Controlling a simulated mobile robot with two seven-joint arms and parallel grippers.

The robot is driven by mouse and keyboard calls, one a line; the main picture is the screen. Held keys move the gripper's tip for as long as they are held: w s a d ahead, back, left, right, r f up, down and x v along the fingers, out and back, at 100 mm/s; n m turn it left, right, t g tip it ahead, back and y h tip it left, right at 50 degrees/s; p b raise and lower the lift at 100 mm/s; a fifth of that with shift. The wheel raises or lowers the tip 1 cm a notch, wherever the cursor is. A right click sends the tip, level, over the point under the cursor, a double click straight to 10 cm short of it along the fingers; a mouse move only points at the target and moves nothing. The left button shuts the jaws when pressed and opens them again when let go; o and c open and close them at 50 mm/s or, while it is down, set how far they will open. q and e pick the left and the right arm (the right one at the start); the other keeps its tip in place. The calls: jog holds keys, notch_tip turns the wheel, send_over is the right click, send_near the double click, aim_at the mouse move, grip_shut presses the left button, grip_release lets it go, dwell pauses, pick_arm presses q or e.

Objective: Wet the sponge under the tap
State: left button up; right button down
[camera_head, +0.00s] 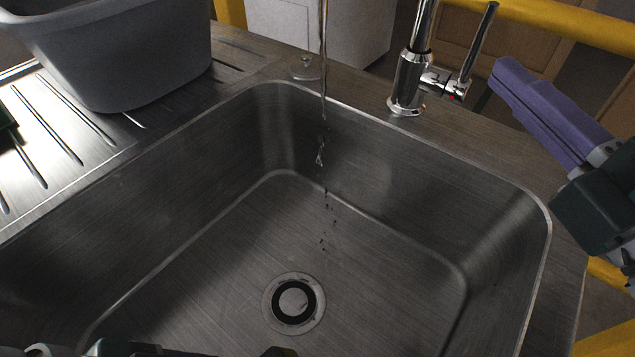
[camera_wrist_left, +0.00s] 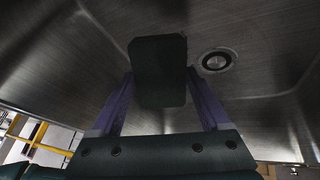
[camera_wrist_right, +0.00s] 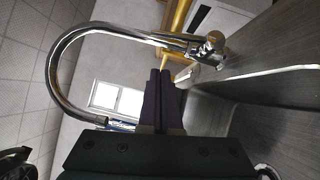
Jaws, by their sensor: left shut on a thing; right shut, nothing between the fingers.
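The sponge (camera_wrist_left: 158,60), a dark slab with rounded corners, is held between the purple fingers of my left gripper (camera_wrist_left: 158,88) in the left wrist view. The sink floor and drain show beyond it; I cannot tell whether it is wet. The tap (camera_head: 408,82) stands on the sink's back rim, and a thin water stream (camera_head: 323,60) falls into the basin. Its curved spout (camera_wrist_right: 55,75) shows in the right wrist view. My right gripper (camera_head: 507,78) has its purple fingers closed and empty, right of the tap lever (camera_head: 480,40). The left gripper's fingers and sponge are hidden in the head view.
The steel sink basin (camera_head: 400,235) is empty around its drain (camera_head: 293,303). A grey tub (camera_head: 130,55) stands on the ridged drainboard (camera_head: 75,135) at left. A dark green item (camera_head: 6,128) is cut off at the left edge. Yellow rails (camera_head: 560,20) run behind the sink.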

aim_at(470, 55)
pick_arm(q)
jog(key=shift+r, duration=0.3)
pick_arm(e)
jog(key=w, duration=0.6)
jog(key=shift+d+r, duration=0.25)
jog(key=shift+r, duration=0.2)
